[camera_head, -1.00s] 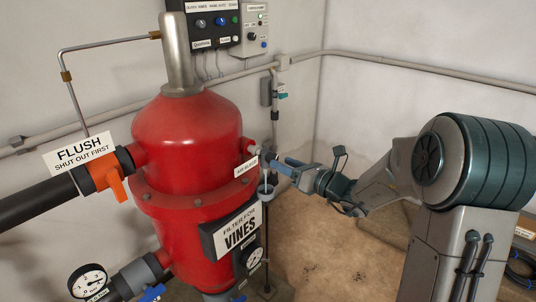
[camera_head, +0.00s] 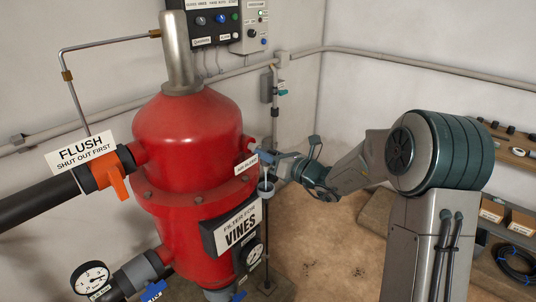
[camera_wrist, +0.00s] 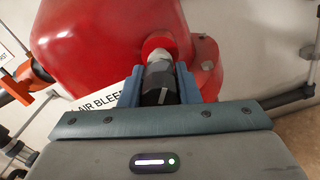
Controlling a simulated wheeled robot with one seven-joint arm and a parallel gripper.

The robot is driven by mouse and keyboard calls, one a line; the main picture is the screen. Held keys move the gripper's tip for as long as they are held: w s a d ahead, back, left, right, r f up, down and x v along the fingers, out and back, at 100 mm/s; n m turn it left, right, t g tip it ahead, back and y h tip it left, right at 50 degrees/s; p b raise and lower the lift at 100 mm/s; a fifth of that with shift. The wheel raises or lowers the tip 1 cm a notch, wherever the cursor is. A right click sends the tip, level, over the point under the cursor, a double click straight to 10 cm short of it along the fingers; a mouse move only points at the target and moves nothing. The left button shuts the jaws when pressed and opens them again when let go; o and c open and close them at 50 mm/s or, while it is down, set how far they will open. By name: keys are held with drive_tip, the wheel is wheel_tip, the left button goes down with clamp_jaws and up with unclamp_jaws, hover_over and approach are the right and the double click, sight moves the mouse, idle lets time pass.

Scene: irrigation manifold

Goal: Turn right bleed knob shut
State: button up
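The bleed knob (camera_wrist: 160,84) is black with a pale line on its front, on a pale fitting from the red filter tank (camera_head: 190,130). An "AIR BLEED" label (camera_head: 246,163) is beside it. In the wrist view the blue fingers of my gripper (camera_wrist: 160,92) are on both sides of the knob and appear to touch it. In the head view my gripper (camera_head: 267,158) is at the tank's right side and hides the knob. The knob's turn angle is hard to judge.
A small grey cup (camera_head: 266,188) hangs just below my gripper. An orange flush valve handle (camera_head: 117,182) is at left. A control box (camera_head: 212,25) and pipes are on the wall. Shelves with parts (camera_head: 508,145) stand at right.

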drive_tip(key=shift+f+b, duration=0.15)
drive_tip(key=shift+b, duration=0.3)
drive_tip(key=shift+n+b, duration=0.35)
drive_tip(key=shift+n, duration=0.05)
drive_tip(key=n+b, duration=0.1)
drive_tip(key=b, duration=0.1)
drive_tip(key=n+b, duration=0.1)
drive_tip(key=b, duration=0.1)
drive_tip(key=shift+f+n+b, duration=0.2)
drive_tip(key=shift+n+b, duration=0.1)
drive_tip(key=shift+b, duration=0.1)
drive_tip(key=n+b, duration=0.2)
drive_tip(key=b, duration=0.2)
drive_tip(key=shift+n, duration=0.4)
drive_tip(key=shift+r+n+b, duration=0.25)
drive_tip(key=shift+n+b, duration=0.35)
drive_tip(key=shift+b, duration=0.55)
drive_tip(key=o, duration=1)
